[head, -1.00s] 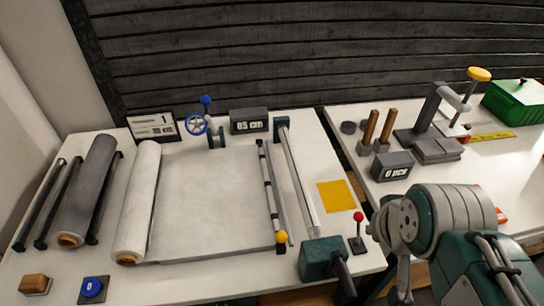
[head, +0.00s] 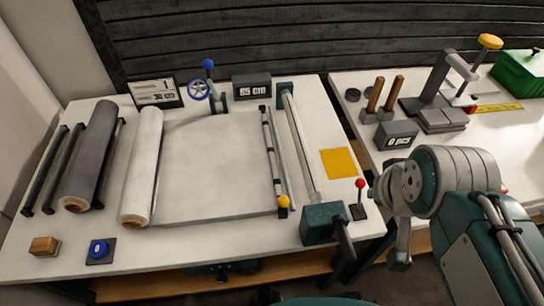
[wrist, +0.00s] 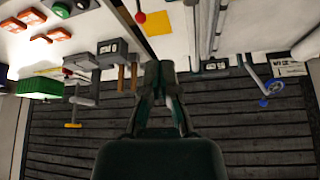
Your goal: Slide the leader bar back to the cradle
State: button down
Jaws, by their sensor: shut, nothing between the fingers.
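The leader bar (head: 274,160), a thin dark and light bar with a yellow knob (head: 283,201) at its near end, lies along the right edge of the pale grey sheet (head: 210,165). The sheet runs left to a white roll (head: 143,165). Dark rails (head: 45,170) and a dark grey roll (head: 91,155) lie further left; I cannot tell which part is the cradle. My gripper (wrist: 158,72) is shut and empty in the wrist view, pointing toward the bench and apart from the bar. In the head view the fingertips cannot be made out.
A long pale rod (head: 300,145) ends near a dark green block (head: 322,223), beside a red-knobbed lever (head: 359,198). A yellow square (head: 339,163) lies to the right. A blue handwheel (head: 199,90) and an "85 cm" display (head: 252,87) stand behind. A second bench (head: 510,150) holds a press.

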jog(key=c, duration=0.7)
grip_release()
jog(key=shift+w+a, duration=0.15)
jog(key=n+g, duration=0.5)
jog(key=g, duration=0.1)
send_over(283, 204)
jog(key=w, duration=0.1)
jog(key=f, duration=1.2)
jog(key=shift+w+f, duration=0.2)
jog(key=shift+f, duration=0.05)
notch_tip(283, 204, down, 11)
jog(key=shift+r, duration=0.1)
grip_shut()
